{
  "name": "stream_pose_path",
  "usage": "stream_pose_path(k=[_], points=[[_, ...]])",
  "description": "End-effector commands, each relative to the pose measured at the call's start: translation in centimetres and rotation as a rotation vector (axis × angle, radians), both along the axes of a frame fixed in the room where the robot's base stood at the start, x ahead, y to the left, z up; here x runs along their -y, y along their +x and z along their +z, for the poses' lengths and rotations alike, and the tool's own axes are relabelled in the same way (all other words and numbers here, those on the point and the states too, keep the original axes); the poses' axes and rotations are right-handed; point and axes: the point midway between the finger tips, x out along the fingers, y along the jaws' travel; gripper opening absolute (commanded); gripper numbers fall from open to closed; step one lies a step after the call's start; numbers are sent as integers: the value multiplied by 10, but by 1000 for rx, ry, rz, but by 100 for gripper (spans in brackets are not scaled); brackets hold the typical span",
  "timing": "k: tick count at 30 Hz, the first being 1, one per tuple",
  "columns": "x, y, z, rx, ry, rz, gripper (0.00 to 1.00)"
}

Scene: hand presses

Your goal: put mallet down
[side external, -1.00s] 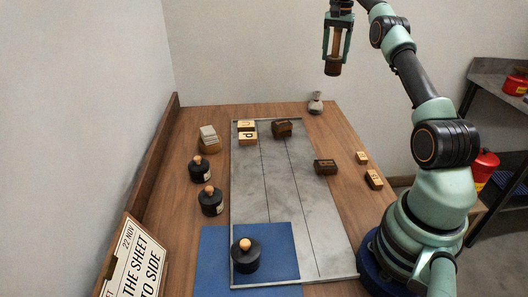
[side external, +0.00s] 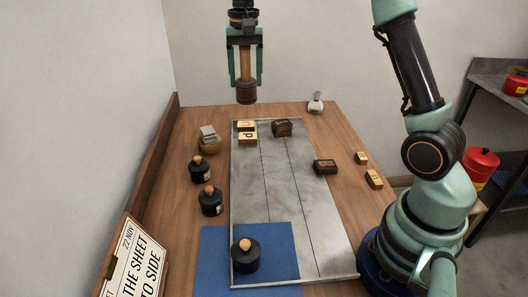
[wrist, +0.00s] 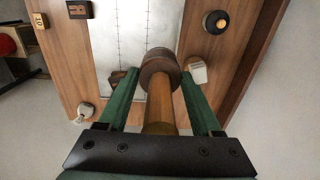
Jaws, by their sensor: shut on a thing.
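The mallet (side external: 246,92) has a brown cylindrical head and a lighter wooden handle. It hangs head down in the air, above the far end of the table. My gripper (side external: 245,80) is shut on it, with the green fingers on either side of the handle. In the wrist view the mallet (wrist: 160,80) points away from the camera between the fingers of my gripper (wrist: 160,105). The head hides part of the grey plate there.
The wooden table (side external: 185,245) carries a grey plate (side external: 275,190), a blue mat (side external: 215,255), black wooden-knobbed pots (side external: 200,170), letter blocks (side external: 247,138), dark blocks (side external: 325,167) and a small flask (side external: 315,103). A sign (side external: 135,260) stands at the front left. Bare wood shows along both sides.

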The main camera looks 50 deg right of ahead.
Motion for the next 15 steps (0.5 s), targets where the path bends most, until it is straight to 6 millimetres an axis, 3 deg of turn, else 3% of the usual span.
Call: stream_pose_path(k=[5, 15], points=[[-2, -2, -30, -4, 1, 4, 0], [-2, -2, -113, -5, 1, 3, 0]])
